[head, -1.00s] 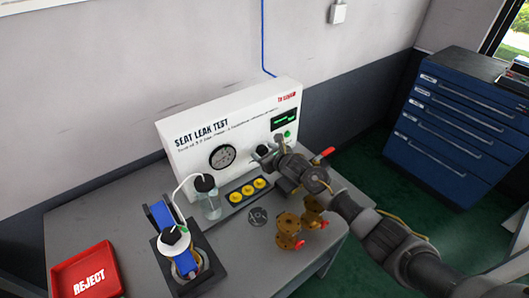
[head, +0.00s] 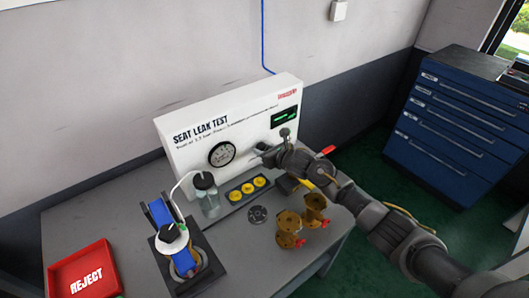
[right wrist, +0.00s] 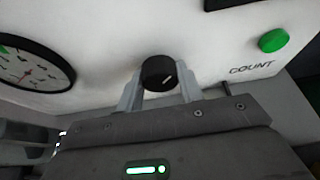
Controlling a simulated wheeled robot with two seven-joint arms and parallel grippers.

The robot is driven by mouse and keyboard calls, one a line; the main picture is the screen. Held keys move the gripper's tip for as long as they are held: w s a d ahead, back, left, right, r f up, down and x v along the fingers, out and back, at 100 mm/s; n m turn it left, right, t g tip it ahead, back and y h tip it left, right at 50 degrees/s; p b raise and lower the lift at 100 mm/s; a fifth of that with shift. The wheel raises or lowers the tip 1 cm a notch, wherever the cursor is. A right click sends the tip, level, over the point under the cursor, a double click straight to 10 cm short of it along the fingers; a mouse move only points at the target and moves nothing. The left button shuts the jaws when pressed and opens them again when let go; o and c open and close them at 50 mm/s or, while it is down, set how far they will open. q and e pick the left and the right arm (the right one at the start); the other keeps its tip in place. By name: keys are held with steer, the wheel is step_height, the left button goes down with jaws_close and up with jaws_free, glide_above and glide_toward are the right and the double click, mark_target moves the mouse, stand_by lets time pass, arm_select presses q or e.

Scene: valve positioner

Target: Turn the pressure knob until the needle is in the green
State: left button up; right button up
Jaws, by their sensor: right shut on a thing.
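The black pressure knob (right wrist: 159,73) with a white pointer line sits on the front of the white SEAT LEAK TEST panel (head: 180,150). My right gripper (right wrist: 158,88) has one finger on each side of the knob and is shut on it. In the head view the right gripper (head: 257,151) is at the panel, right of the gauge, and mostly hides the knob. The round pressure gauge (head: 222,154) is left of the knob; part of it also shows in the right wrist view (right wrist: 28,66). My left gripper is not in view.
A green button (right wrist: 273,40) marked COUNT is right of the knob. A capped bottle (head: 207,198), a blue clamped fixture (head: 160,214), yellow-topped parts (head: 248,188) and brass valves (head: 289,228) stand on the bench. A red REJECT tray (head: 60,268) is at left.

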steer(key=m+g+y+b, duration=0.1)
steer(key=m+y+b, duration=0.1)
steer(key=m+b, duration=0.1)
steer(key=shift+w+d+f+b, duration=0.1)
steer(key=shift+b, duration=0.5)
steer(key=o, duration=1)
steer(key=shift+d, duration=0.1)
steer(key=b+v, duration=0.1)
steer(key=v, duration=1)
steer(key=shift+b, duration=0.35)
steer(key=shift+w, duration=0.1)
